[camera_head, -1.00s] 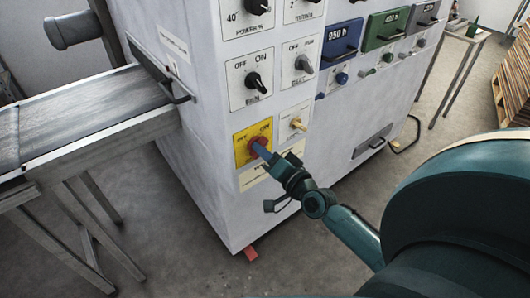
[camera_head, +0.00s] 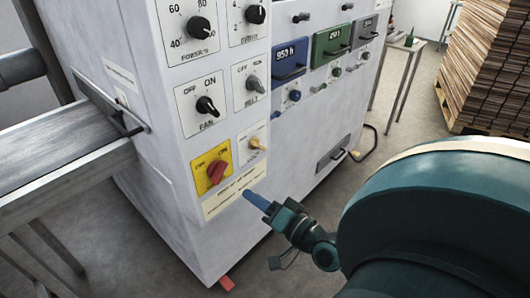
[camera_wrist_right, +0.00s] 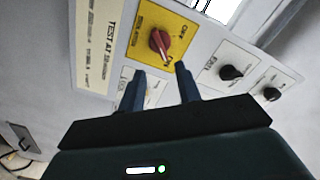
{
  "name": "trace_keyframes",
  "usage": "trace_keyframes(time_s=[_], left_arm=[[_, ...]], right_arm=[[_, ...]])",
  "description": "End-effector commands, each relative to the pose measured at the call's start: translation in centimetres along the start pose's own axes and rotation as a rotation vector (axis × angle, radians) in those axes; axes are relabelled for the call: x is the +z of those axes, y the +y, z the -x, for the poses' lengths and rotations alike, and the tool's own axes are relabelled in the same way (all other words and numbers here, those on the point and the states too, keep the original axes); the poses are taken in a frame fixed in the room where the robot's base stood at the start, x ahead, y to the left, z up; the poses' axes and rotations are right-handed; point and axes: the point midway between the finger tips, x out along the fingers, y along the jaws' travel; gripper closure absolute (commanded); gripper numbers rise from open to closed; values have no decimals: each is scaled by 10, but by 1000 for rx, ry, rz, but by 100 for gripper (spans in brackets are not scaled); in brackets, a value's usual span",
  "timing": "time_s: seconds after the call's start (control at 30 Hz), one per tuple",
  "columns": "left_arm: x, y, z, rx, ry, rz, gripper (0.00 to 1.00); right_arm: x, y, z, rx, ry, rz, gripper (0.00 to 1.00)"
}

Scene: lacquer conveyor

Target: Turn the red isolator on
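The red isolator (camera_head: 217,172) is a red rotary handle on a yellow plate (camera_head: 199,163) low on the white cabinet, marked OFF on the left and ON on the right. Its handle is tilted toward the upper right, toward the ON mark. It also shows in the right wrist view (camera_wrist_right: 160,43), ahead of the fingers. My right gripper (camera_head: 250,196) is off to the lower right of the isolator, apart from it. In the wrist view its two blue fingers (camera_wrist_right: 160,72) stand apart with nothing between them. My left gripper is not in view.
The cabinet (camera_head: 165,182) carries a black FAN knob (camera_head: 207,106) above the isolator and a brass-coloured key switch (camera_head: 256,144) to its right. A conveyor (camera_head: 60,145) enters at the left. Stacked wood (camera_head: 490,65) stands at the back right.

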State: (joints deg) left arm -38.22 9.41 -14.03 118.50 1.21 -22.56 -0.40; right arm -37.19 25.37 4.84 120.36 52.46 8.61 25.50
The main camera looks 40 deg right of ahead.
Motion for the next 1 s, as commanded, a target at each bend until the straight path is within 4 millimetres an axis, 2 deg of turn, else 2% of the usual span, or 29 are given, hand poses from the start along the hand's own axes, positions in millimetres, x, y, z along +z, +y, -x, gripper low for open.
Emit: trace_keyframes(time_s=[0.1, 0.23, 0.87, 0.97, 1.0], left_arm=[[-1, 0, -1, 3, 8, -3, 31], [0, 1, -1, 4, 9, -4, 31], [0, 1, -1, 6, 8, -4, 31], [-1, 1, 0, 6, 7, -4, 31], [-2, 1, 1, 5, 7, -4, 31]], right_arm=[[1, 1, 14, 2, -1, 2, 66], [0, 0, 20, 1, 0, 1, 66], [1, 0, 22, 1, -1, 2, 66], [15, 2, 23, 15, -38, 49, 66], [29, 2, 24, 26, -73, 94, 66]])
